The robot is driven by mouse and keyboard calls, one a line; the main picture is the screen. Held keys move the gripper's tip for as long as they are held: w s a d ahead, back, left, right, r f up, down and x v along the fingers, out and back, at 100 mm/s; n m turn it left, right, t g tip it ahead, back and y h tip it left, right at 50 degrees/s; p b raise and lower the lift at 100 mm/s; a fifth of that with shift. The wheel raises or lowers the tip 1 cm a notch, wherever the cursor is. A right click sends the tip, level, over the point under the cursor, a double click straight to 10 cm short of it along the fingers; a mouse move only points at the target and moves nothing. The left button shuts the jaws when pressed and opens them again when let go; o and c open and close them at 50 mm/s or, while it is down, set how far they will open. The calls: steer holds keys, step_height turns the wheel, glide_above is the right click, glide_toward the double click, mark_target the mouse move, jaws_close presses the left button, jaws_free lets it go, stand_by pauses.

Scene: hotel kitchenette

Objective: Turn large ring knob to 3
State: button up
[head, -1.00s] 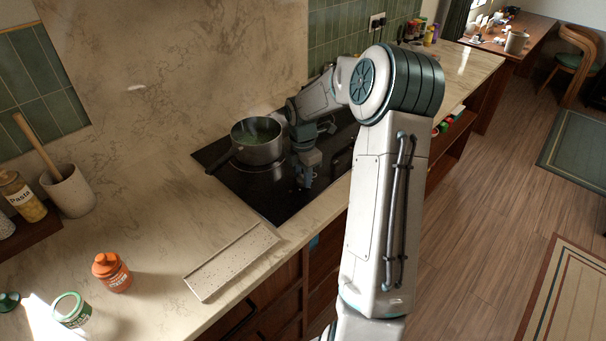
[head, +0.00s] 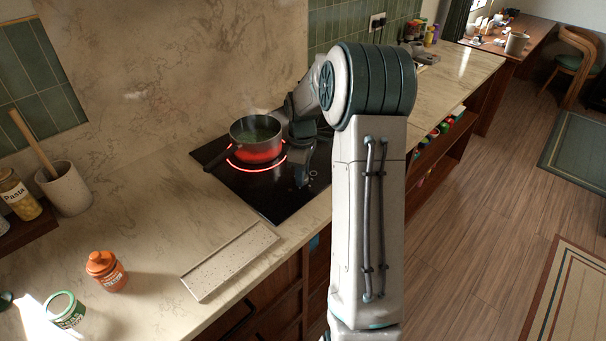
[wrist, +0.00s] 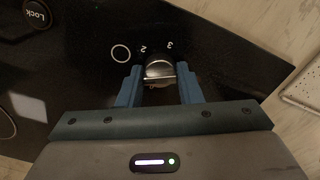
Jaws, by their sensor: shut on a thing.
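The large ring knob (wrist: 158,69), small and metallic, stands on the black cooktop between my fingertips in the wrist view. My gripper (wrist: 159,84) is shut on it. A ring symbol (wrist: 121,53), a 2 and a 3 are printed around the knob. The 3 (wrist: 170,44) sits just beyond it. I cannot make out a clear pointer mark on the knob. In the head view my gripper (head: 301,178) is down at the cooktop's front part, and the knob is hidden there. The large cooking ring (head: 233,163) glows red under a pot.
A steaming steel pot (head: 256,140) stands on the glowing ring, close to my gripper, its handle pointing left. A Lock knob (wrist: 37,14) is on the same panel.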

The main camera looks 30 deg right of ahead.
steer(key=m+b, duration=0.1)
steer(key=m, duration=0.6)
steer(key=shift+w+b, duration=0.1)
steer(key=shift+b, duration=0.2)
steer(key=m, duration=0.6)
steer(key=shift+r+m+b, duration=0.1)
steer(key=shift+m+b, duration=0.2)
steer(key=shift+m, duration=0.1)
steer(key=m, duration=0.9)
steer(key=shift+p, duration=0.3)
steer(key=o, duration=1)
